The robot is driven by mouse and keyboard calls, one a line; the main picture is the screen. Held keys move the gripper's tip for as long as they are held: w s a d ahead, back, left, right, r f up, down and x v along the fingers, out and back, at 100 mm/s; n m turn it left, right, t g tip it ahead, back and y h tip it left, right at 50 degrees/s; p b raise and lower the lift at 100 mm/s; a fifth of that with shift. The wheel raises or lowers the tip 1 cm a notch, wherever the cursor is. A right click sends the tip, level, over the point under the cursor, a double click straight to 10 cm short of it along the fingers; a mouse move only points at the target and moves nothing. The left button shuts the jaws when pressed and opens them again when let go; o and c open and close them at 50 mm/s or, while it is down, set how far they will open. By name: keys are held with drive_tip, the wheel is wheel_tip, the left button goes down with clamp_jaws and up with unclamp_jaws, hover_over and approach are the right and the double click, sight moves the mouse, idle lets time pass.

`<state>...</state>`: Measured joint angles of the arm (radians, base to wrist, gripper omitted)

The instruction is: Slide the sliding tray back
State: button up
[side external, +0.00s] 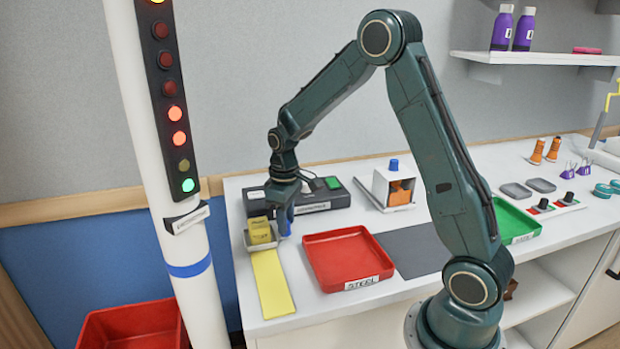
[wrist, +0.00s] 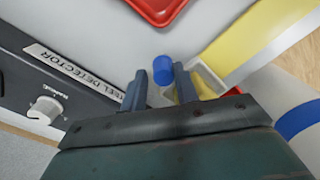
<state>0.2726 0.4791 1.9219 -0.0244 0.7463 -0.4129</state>
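The sliding tray (side external: 249,243) is a small pale tray at the far end of a yellow strip (side external: 272,287), beside the black steel detector. A yellow block (side external: 262,230) sits in it. In the wrist view the tray's pale rim (wrist: 209,78) shows right of my fingers. A blue knob (wrist: 163,73) stands beside the tray, between my fingertips. My gripper (wrist: 160,85) points down with its fingers apart, one on each side of the knob. A narrow gap shows on the left; contact on the right is unclear. My gripper (side external: 285,215) partly hides the knob in the side view.
The steel detector (side external: 310,200) with a green button is just behind. A red tray (side external: 349,258) labelled STEEL lies to the right, then a dark mat (side external: 412,250) and a green tray (side external: 515,222). A white post (side external: 170,180) with lights stands at left. The yellow strip is clear.

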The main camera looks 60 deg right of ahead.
drive_tip(key=shift+r, duration=0.1)
wheel_tip(320, 180, up, 14)
drive_tip(key=shift+d, duration=0.15)
idle(0.6)
drive_tip(key=s+a+r+t, duration=0.3)
drive_tip(key=s+a+r, duration=0.35)
drive_tip(key=s, duration=0.45)
drive_tip(key=s+a+f+m+t, duration=0.1)
drive_tip(key=s+a, duration=0.1)
drive_tip(key=s, duration=0.4)
drive_tip(key=s+a+f+t, duration=0.1)
drive_tip(key=s+a, duration=0.1)
drive_tip(key=s, duration=0.4)
drive_tip(key=shift+s+a+f+m+t, duration=0.15)
drive_tip(key=shift+a+m+t, duration=0.15)
drive_tip(key=shift+a+m, duration=0.1)
